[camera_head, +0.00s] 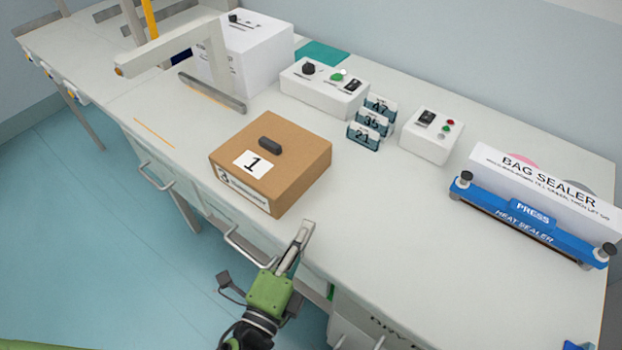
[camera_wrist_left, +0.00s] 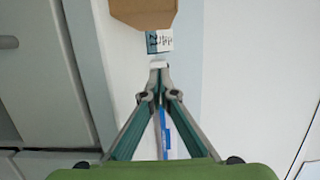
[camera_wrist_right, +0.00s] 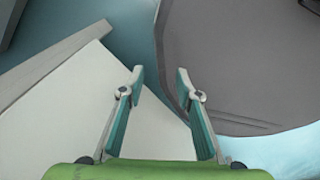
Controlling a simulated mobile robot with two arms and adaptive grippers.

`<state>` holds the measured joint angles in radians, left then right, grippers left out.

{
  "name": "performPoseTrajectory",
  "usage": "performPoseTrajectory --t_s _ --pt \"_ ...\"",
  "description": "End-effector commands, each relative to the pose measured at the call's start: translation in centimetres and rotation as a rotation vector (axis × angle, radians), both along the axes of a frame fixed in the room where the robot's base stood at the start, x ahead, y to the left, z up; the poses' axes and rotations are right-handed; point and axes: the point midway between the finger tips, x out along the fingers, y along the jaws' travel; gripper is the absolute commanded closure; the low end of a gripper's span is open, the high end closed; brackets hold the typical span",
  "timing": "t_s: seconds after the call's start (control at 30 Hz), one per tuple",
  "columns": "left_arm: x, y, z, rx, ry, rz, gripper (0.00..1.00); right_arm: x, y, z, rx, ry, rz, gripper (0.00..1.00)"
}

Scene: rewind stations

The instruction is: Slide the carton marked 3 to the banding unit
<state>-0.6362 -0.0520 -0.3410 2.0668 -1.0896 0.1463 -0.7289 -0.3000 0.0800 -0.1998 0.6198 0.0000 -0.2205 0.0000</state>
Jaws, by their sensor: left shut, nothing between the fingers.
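One brown carton (camera_head: 310,160) sits on the bench, with a label reading 1 and a black handle on top; part of a brown carton (camera_wrist_left: 143,10) shows at the top of the left wrist view. My left gripper (camera_head: 304,232) is shut and empty at the bench's front edge, in front of and apart from the carton. My right gripper (camera_wrist_right: 160,72) is open and empty in the right wrist view. A white machine (camera_head: 258,48) with a beam and grey bar stands at the back left; I cannot read its name.
A white control box (camera_head: 325,95), numbered cards (camera_head: 365,134) and a smaller button box (camera_head: 430,136) stand behind the carton. A blue bag sealer (camera_head: 530,218) is at the right. The bench top (camera_head: 420,230) between carton and sealer is clear. Drawer handles (camera_head: 246,250) stick out in front.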

Motion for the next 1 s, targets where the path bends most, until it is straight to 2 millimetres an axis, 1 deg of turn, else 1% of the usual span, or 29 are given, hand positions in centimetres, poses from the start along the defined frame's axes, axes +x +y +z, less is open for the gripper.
performPoseTrajectory --t_s 0.17,0.5,0.53,0.6,0.7,0.83,1.0 --pt "2.3 -0.9 0.4 0.000 -0.003 0.000 1.00 0.0 0.0 1.1 0.000 0.000 0.000 0.69" --pt "9.0 -3.6 0.4 -0.001 -0.003 0.000 1.00 0.0 0.0 2.8 0.000 0.000 0.000 0.69" --pt "9.5 -3.6 0.4 0.000 -0.002 0.000 1.00 0.0 0.0 2.9 0.000 -0.001 0.000 0.69" --pt "10.0 -2.3 0.3 0.004 -0.001 0.001 1.00 0.0 0.1 3.5 0.001 -0.001 0.000 0.69" --pt "10.7 -1.3 0.2 0.002 -0.001 0.000 1.00 0.0 0.1 3.8 0.001 -0.001 0.000 0.69" --pt "11.2 -0.6 0.1 0.000 -0.001 0.000 1.00 0.0 0.1 4.0 0.001 -0.001 0.000 0.69" --pt "11.3 -0.3 0.0 -0.001 -0.001 0.000 1.00 0.0 0.1 4.0 0.001 -0.001 0.000 0.69"
